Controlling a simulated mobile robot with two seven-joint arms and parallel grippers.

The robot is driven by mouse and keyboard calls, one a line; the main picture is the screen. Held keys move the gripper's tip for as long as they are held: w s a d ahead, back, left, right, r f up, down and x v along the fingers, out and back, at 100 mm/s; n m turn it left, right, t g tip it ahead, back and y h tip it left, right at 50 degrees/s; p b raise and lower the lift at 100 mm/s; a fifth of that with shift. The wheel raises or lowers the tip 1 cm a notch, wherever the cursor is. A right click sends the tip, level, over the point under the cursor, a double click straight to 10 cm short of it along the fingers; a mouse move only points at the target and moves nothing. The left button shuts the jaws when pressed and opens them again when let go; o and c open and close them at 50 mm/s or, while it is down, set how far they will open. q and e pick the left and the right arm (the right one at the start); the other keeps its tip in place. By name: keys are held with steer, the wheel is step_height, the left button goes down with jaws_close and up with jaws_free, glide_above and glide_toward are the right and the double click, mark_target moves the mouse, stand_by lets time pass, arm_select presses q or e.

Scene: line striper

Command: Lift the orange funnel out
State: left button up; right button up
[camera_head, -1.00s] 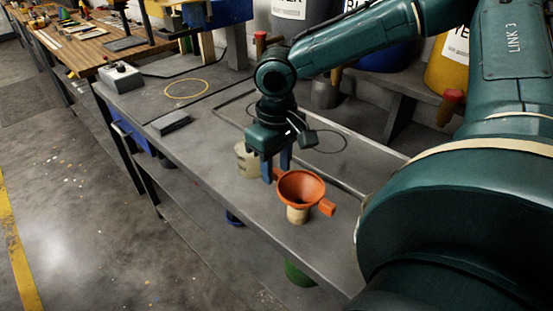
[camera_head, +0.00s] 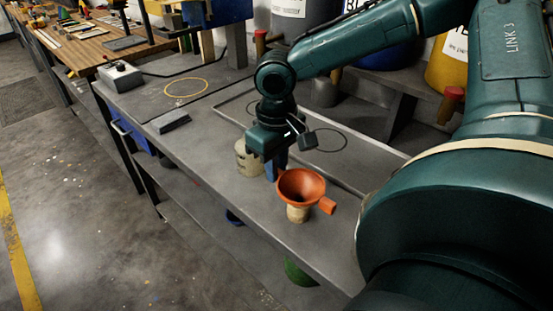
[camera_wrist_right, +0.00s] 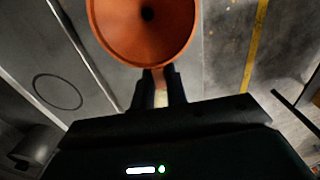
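The orange funnel (camera_head: 302,186) stands upright in the mouth of a small cream container (camera_head: 297,214) near the bench's front edge. It has a tab on each side. My right gripper (camera_head: 277,170) is at the funnel's far-left side, fingers pointing down. In the right wrist view the funnel's bowl (camera_wrist_right: 145,30) fills the top, and the fingers (camera_wrist_right: 161,82) close on the orange tab between them. The funnel's spout is hidden inside the container. My left gripper is not in view.
A second cream container (camera_head: 245,162) stands just behind my right gripper. A dark grey block (camera_head: 170,121) and a grey box with a knob (camera_head: 120,77) lie farther left on the bench (camera_head: 215,150). Large drums stand behind. The bench front left of the funnel is clear.

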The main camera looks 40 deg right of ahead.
jaws_close()
steer(key=shift+r, duration=0.15)
steer(key=shift+r+p, duration=2.85)
steer(key=shift+p, duration=0.05)
steer(key=shift+r+p, duration=0.55)
steer(key=shift+p, duration=0.1)
